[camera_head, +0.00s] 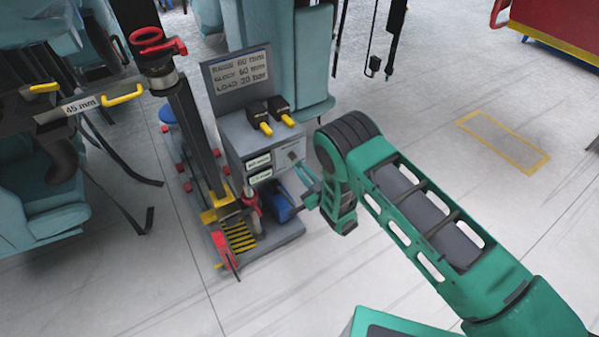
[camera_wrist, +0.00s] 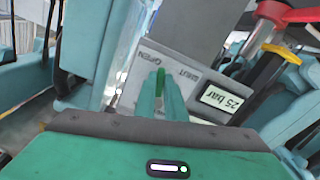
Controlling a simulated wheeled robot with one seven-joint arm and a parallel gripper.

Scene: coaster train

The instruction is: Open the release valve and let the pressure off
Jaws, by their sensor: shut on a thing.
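The release valve's green handle (camera_wrist: 159,80) shows in the wrist view in front of a pale plate (camera_wrist: 185,72) lettered SHUT and OPEN. My gripper (camera_wrist: 162,92) is shut on this handle, and its fingers hide most of it. Which word the handle points at is not clear. A display (camera_wrist: 222,99) beside the plate reads 25 bar. In the head view, my gripper (camera_head: 308,183) is at the right side of the front of the grey pump unit (camera_head: 236,131). Two small displays (camera_head: 259,163) on that front are too small to read.
A sign (camera_head: 238,80) on the unit lists RAISE 60 mm, BLOCK 60 mm and LOAD 30 bar. Two yellow-tipped black levers (camera_head: 266,127) stick out on top. A jack column (camera_head: 196,130) with a red ring stands left. Floor to the right is clear.

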